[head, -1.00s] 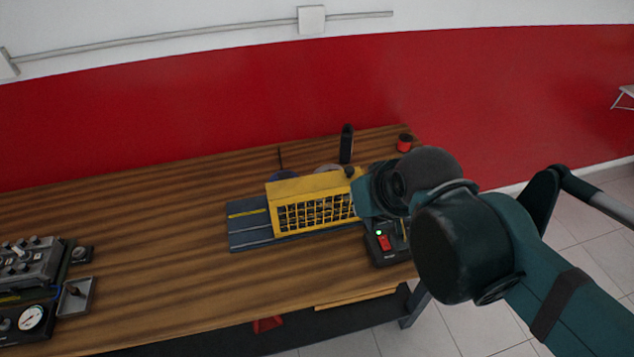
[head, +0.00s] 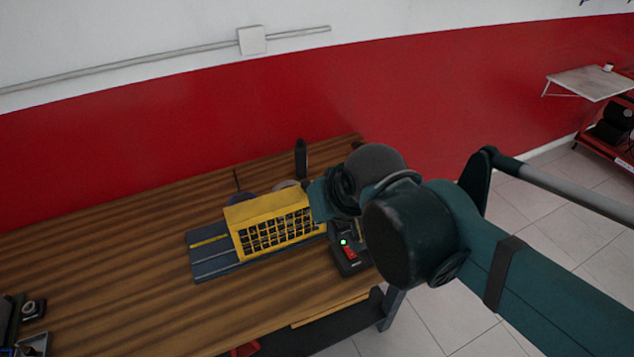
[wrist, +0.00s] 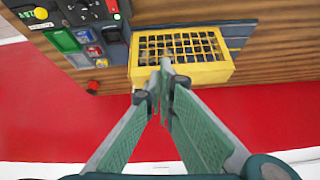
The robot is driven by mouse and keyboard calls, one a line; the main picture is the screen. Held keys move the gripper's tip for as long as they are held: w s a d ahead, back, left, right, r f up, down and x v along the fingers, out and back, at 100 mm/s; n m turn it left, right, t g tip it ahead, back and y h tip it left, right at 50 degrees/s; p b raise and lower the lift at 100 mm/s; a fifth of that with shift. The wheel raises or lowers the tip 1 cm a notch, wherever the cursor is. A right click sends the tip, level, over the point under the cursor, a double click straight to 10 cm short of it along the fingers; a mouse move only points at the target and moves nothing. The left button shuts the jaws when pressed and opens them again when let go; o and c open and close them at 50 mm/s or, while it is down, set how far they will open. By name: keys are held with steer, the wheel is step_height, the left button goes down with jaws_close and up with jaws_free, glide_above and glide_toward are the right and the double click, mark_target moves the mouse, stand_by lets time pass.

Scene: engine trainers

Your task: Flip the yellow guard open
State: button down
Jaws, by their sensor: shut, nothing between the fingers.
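The yellow guard (head: 272,228) is a box with a mesh front, sitting over a dark base plate (head: 212,258) on the wooden bench. It looks closed down over the base. In the wrist view the guard (wrist: 188,74) lies just beyond my fingertips, near its solid yellow edge. My gripper (wrist: 166,66) is shut and empty, with its tips overlapping the guard's edge in that view; I cannot tell whether they touch it. In the head view my arm hides the gripper and the guard's right end.
A black control box (head: 348,256) with a green light and red switch stands right of the guard. In the wrist view, a panel (wrist: 92,38) with coloured buttons appears left of it. A black upright object (head: 301,158) stands behind.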

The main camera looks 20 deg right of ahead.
steer(key=w+d+r+m+g+y+p, duration=0.1)
steer(key=w+d+m+p, duration=0.3)
steer(key=m, duration=0.7)
steer(key=w+d+r+m+g+y+p, duration=0.2)
steer(key=w+d+m+g+p, duration=0.2)
steer(key=w+d+m, duration=0.3)
steer(key=shift+w+d+r+m+p, duration=0.2)
steer(key=shift+w+d+m+p, duration=0.25)
steer(key=shift+d+m, duration=1.55)
steer(key=shift+a+f, duration=0.15)
steer(key=shift+a, duration=0.05)
steer(key=w+a+f, duration=0.3)
steer(key=a+f, duration=0.3)
steer(key=f, duration=0.4)
steer(key=shift+a, duration=0.2)
